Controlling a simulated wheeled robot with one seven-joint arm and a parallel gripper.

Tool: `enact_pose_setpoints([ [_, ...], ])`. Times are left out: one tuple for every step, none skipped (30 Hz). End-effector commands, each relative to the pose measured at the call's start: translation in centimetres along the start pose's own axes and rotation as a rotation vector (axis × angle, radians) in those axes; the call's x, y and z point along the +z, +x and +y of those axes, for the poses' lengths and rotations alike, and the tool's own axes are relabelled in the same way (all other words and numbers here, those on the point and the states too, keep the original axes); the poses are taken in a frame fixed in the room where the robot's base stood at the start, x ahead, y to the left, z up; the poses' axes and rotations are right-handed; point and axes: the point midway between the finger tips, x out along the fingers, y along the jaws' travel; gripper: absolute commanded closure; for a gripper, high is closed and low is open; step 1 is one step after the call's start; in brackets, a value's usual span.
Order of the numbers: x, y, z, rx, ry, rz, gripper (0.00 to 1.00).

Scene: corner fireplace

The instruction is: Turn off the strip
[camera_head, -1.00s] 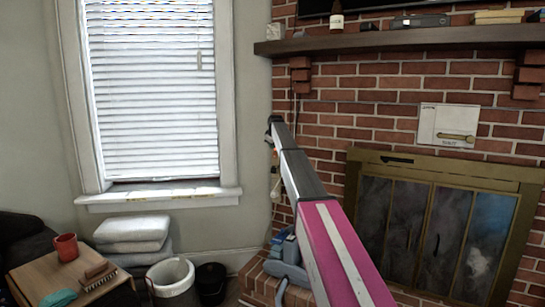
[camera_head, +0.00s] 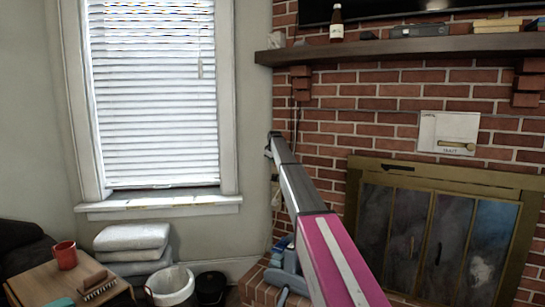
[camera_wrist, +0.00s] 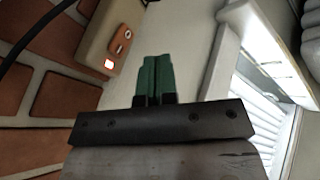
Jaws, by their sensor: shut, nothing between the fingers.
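The strip (camera_wrist: 96,42) is a beige box on the pale wall, at the upper left of the wrist view. Its face carries an orange-brown oval switch (camera_wrist: 121,40) and a small red-rimmed bright light (camera_wrist: 109,65), which looks lit. My gripper (camera_wrist: 155,62) has green fingers pressed together with nothing between them. In the picture the fingertips are just to the right of and below the strip, and a gap shows between them and the switch. In the head view my arm reaches to the wall corner beside the brick; the strip cannot be clearly made out there.
A brick fireplace (camera_head: 435,235) with a mantel (camera_head: 400,47) stands right of my arm. A window (camera_head: 155,90) with a sill is to the left. A white bin (camera_head: 172,287), folded cushions (camera_head: 130,240) and a small table with a red mug (camera_head: 65,255) are below it.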

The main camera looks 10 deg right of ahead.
Motion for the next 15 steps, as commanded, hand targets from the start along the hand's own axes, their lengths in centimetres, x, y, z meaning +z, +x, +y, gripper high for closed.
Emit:
enact_pose_setpoints([
  [-0.1, 1.1, 0.1, 0.000, 0.000, 0.000, 1.00],
  [-0.1, 1.7, 0.1, 0.000, 0.000, 0.000, 1.00],
  [-0.1, 2.5, 0.1, 0.000, 0.000, 0.000, 1.00],
  [-0.1, 3.1, 0.1, -0.001, 0.000, 0.000, 1.00],
  [-0.1, 3.6, 0.1, -0.001, 0.000, -0.001, 1.00],
  [-0.1, 4.3, 0.1, -0.001, 0.000, -0.001, 1.00],
  [-0.1, 4.5, 1.0, 0.001, 0.001, 0.000, 1.00],
  [-0.1, 4.8, 1.5, 0.001, 0.001, 0.000, 1.00],
  [0.0, 5.1, 2.0, 0.001, 0.001, 0.000, 1.00],
  [0.0, 5.3, 2.3, 0.001, 0.001, 0.000, 1.00],
  [0.1, 5.5, 2.6, 0.001, 0.000, 0.000, 1.00],
  [0.1, 5.7, 2.9, 0.001, 0.000, 0.000, 1.00],
  [0.1, 5.8, 3.1, 0.001, 0.000, 0.001, 1.00],
  [0.1, 5.9, 3.2, 0.001, 0.000, 0.001, 1.00],
  [0.2, 6.0, 3.3, 0.001, 0.000, 0.001, 1.00],
])
